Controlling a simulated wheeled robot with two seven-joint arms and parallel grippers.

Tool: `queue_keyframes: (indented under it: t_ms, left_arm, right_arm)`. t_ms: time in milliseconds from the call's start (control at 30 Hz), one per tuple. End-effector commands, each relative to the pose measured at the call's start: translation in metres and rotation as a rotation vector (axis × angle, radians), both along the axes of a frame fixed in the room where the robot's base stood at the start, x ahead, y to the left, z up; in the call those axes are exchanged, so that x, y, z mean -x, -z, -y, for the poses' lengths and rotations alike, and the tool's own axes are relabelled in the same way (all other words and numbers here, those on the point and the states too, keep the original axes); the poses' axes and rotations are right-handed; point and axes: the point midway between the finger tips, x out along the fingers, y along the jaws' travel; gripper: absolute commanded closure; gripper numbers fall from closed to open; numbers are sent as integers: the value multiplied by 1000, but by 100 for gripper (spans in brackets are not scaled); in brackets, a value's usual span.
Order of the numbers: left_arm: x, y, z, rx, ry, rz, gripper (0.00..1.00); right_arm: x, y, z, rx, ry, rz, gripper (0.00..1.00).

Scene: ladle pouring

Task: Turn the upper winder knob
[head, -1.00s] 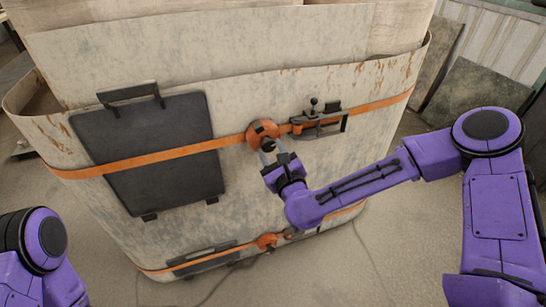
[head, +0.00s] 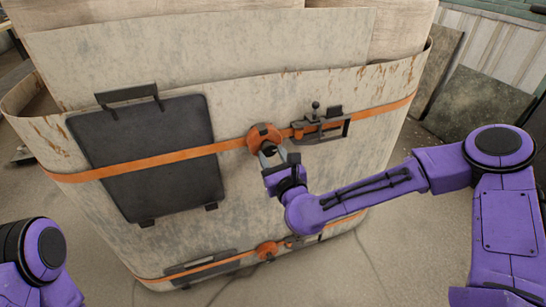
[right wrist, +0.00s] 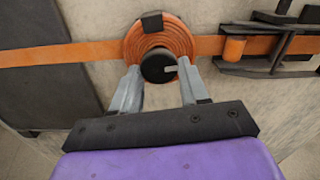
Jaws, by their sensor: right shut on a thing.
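The upper winder is an orange round reel (head: 263,133) on the upper orange strap, on the front of the large pale container. Its dark round knob (right wrist: 158,67) shows in the right wrist view, with a light mark pointing to the right. My right gripper (head: 268,153) is at the reel; its two grey fingers (right wrist: 160,84) stand on either side of the knob and are shut on it. In the head view the gripper hides most of the knob. Of my left arm only the purple shoulder part shows at the lower left; its gripper is out of view.
A black latch with a small lever (head: 320,124) sits just right of the reel on the strap. A dark panel (head: 146,160) is left of it. A lower orange winder (head: 266,251) is below my right forearm. Open floor lies to the right.

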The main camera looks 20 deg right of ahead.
Motion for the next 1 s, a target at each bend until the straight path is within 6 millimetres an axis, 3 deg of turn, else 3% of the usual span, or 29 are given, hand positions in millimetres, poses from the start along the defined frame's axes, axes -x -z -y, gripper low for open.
queue_keyframes:
  t_ms: [33,67,100,467,567,767,833,1000]
  left_arm:
    - [0,0,0,0,0,0,49]
    - [0,0,0,0,0,0,49]
    - [0,0,0,0,0,0,49]
    - [0,0,0,0,0,0,49]
    - [0,1,0,0,0,0,49]
    - [0,4,0,0,0,0,49]
    - [0,-21,0,1,0,-1,49]
    - [0,-40,0,0,0,0,49]
  right_arm:
    - [0,-1,0,0,1,3,86]
    - [0,-1,0,0,1,3,46]
    - [0,-1,0,0,1,3,33]
    - [6,0,0,1,-1,0,32]
    - [23,0,1,0,-2,0,32]
    - [78,0,2,-1,-2,1,32]
    - [87,-10,2,6,-1,-3,32]
    - [101,-6,3,4,1,-2,32]
